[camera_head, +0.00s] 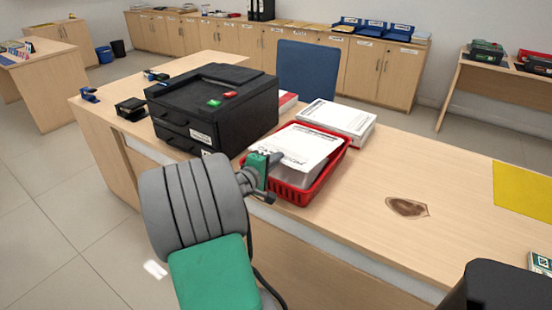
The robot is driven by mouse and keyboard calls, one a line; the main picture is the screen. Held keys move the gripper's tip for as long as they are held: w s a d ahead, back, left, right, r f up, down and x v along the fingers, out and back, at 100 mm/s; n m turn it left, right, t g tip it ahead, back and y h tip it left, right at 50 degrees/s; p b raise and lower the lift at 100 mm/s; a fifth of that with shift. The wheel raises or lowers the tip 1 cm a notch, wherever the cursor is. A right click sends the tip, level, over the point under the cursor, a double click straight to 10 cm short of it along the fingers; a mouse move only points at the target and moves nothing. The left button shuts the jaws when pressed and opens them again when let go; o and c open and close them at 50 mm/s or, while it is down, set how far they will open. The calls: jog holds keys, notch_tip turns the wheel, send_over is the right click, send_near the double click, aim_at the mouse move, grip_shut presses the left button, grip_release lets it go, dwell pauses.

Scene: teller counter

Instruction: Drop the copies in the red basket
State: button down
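The red basket (323,183) stands on the desk, right of the black printer. A stack of white printed sheets, seemingly the copies (306,146), lies in or just over the basket, within its rim. Whether the stack rests on the basket floor is hidden. My gripper (277,158) is at the basket's left side, its dark fingers at the left edge of the stack. The fingers are small and partly hidden, so I cannot tell whether they grip the sheets.
The black printer (216,108) stands left of the basket. Another white paper stack (338,119) lies behind the basket. A blue chair (306,72) is beyond the desk. A brown stain (407,207) and a yellow sheet (523,190) are to the right, with bare desk between.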

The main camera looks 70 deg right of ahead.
jog(key=c, duration=2.1)
grip_release()
jog(key=shift+c, duration=0.2)
jog(key=o, duration=0.5)
jog(key=shift+o, duration=0.2)
jog(key=shift+a, duration=0.1)
jog(key=s+v, duration=0.1)
jog(key=v, duration=0.6)
jog(key=shift+w+a, duration=0.3)
jog(key=shift+w, duration=0.2)
